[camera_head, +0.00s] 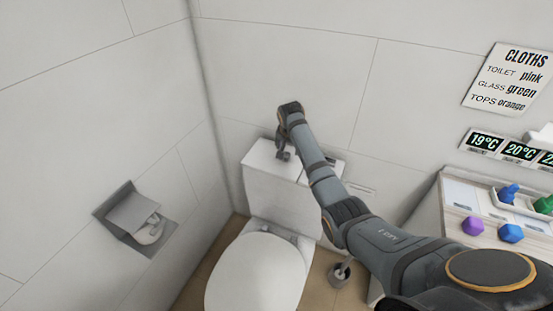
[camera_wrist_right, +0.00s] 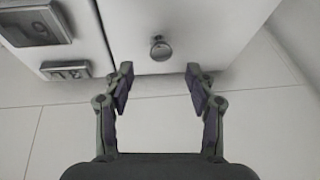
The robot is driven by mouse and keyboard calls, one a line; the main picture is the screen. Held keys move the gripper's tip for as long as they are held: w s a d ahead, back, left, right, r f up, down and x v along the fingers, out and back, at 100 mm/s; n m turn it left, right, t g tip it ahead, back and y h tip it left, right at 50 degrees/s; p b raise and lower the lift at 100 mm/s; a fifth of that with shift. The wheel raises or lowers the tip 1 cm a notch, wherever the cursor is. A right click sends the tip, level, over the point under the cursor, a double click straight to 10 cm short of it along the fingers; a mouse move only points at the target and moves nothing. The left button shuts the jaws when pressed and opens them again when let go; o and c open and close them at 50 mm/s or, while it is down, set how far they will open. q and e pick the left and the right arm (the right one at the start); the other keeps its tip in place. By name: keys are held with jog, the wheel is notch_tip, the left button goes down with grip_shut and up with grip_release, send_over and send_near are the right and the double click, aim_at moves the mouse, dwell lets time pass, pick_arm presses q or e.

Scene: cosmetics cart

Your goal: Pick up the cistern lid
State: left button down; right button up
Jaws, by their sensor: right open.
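The white cistern lid (camera_head: 262,157) lies on top of the toilet cistern (camera_head: 268,196) in the head view. In the right wrist view the lid (camera_wrist_right: 215,25) fills the upper middle, with a small round metal knob (camera_wrist_right: 160,49) standing on it. My right gripper (camera_head: 283,154) is over the lid, pointing down. In the wrist view its two fingers (camera_wrist_right: 158,88) are spread apart with nothing between them. The knob is beyond the fingertips, roughly centred between them. In the head view my arm hides part of the cistern top. My left gripper is not in view.
The toilet seat (camera_head: 258,275) is below the cistern. A paper holder (camera_head: 135,214) is on the left wall. A brush holder (camera_head: 339,273) stands on the floor. A cart (camera_head: 460,195) with coloured items is at right. Grey-framed plates (camera_wrist_right: 66,70) lie left of the lid.

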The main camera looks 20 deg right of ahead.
aim_at(287, 154)
jog(key=shift+x, duration=2.95)
jog(key=shift+a, duration=0.2)
jog(key=shift+c, duration=0.2)
grip_shut()
jog(key=shift+w+r, duration=0.1)
jog(key=shift+r, duration=0.05)
